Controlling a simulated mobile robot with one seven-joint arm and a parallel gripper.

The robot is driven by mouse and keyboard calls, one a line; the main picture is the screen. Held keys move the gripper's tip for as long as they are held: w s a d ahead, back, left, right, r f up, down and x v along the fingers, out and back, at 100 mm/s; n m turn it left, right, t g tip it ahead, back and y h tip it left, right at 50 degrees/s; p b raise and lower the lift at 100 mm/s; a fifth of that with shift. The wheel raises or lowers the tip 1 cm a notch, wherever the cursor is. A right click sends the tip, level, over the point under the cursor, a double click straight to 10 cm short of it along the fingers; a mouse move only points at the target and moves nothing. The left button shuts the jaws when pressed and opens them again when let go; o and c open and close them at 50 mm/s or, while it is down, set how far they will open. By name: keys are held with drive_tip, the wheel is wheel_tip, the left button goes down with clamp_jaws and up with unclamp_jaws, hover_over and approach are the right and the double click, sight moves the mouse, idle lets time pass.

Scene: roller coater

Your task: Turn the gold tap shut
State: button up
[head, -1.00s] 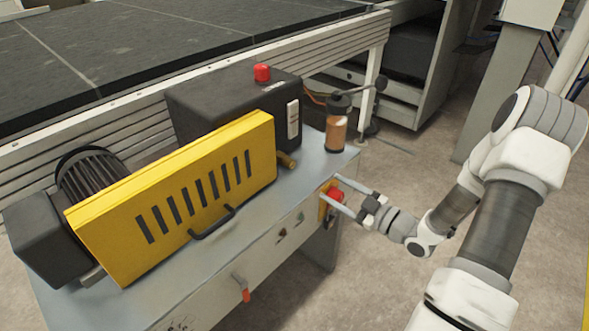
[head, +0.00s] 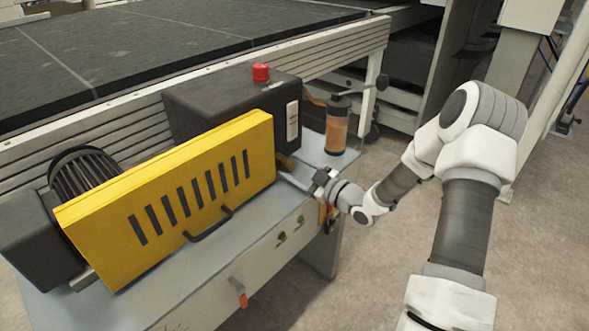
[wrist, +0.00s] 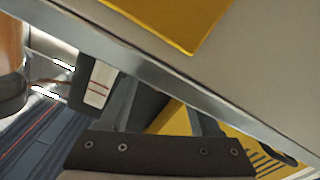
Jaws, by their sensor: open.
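The gold tap (head: 286,161) is a small brass-coloured piece at the lower right end of the black housing (head: 225,100), just beyond the right end of the yellow guard. My gripper (head: 284,176) is at the table's right end, with its fingers pointing left toward the tap. The fingers are open, and nothing shows between them. The fingertips appear just below the tap in the head view; I cannot tell whether they touch it. In the wrist view my gripper's dark fingers (wrist: 162,115) show above its base, and I cannot make out the tap.
The yellow guard (head: 170,195) with its black handle stands left of my gripper. An orange-brown bottle (head: 337,128) stands close behind it, on the table's right corner. The table front carries a red-tipped lever (head: 239,290) and buttons. Floor to the right is open.

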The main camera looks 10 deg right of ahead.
clamp_jaws()
drive_tip(key=shift+m, duration=0.3)
drive_tip(key=m+p, duration=0.2)
drive_tip(key=shift+r+m, duration=0.1)
drive_tip(key=shift+m, duration=0.3)
drive_tip(key=m+p, duration=0.3)
drive_tip(key=m, duration=0.2)
drive_tip(key=shift+m, duration=0.3)
drive_tip(key=m+p, duration=0.2)
drive_tip(key=m, duration=0.2)
drive_tip(key=shift+m+p, duration=0.65)
drive_tip(key=shift+m, duration=1.85)
